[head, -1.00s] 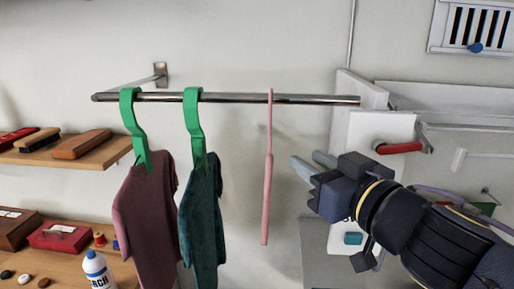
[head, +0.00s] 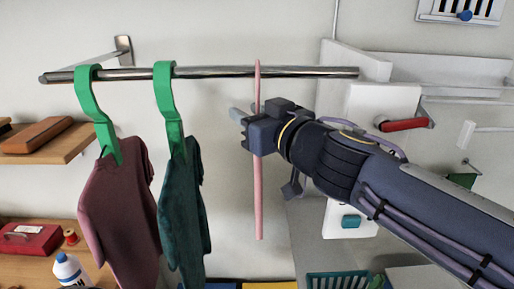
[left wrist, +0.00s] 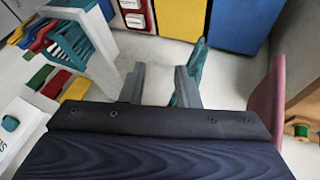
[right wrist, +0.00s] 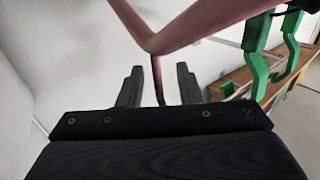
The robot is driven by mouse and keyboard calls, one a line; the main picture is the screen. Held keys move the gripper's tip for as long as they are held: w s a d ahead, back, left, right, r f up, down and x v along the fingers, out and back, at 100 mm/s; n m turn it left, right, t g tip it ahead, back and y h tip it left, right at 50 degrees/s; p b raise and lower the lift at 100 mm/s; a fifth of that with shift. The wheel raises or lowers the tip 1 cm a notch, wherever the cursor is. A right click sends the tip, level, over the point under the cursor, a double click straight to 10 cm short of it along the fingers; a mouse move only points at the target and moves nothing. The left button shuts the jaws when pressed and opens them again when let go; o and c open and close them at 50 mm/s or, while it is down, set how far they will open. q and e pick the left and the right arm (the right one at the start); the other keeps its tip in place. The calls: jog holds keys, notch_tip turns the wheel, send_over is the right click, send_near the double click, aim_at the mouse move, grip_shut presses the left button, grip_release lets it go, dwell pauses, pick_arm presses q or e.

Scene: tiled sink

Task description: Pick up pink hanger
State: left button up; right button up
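The pink hanger (head: 258,195) hangs bare from the metal rail (head: 215,72), seen nearly edge-on in the head view. My right gripper (head: 236,114) is at its upper part and hides a stretch of it. In the right wrist view, the fingers of my right gripper (right wrist: 157,88) are apart, with the stem of the pink hanger (right wrist: 152,43) showing between them; contact cannot be told. My left gripper (left wrist: 160,88) is outside the head view. Its fingers are apart in the left wrist view, with teal cloth (left wrist: 198,62) by the right finger.
Two green hangers (head: 170,110) hang left of the pink one, holding a maroon shirt (head: 120,205) and a teal shirt (head: 182,210). A wooden shelf (head: 75,142) is at the left. A white panel with a red handle (head: 403,124) stands behind my right arm.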

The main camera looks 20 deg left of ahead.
grip_shut()
jog(key=shift+s, duration=0.1)
jog(key=shift+r, duration=0.2)
dwell(0.3)
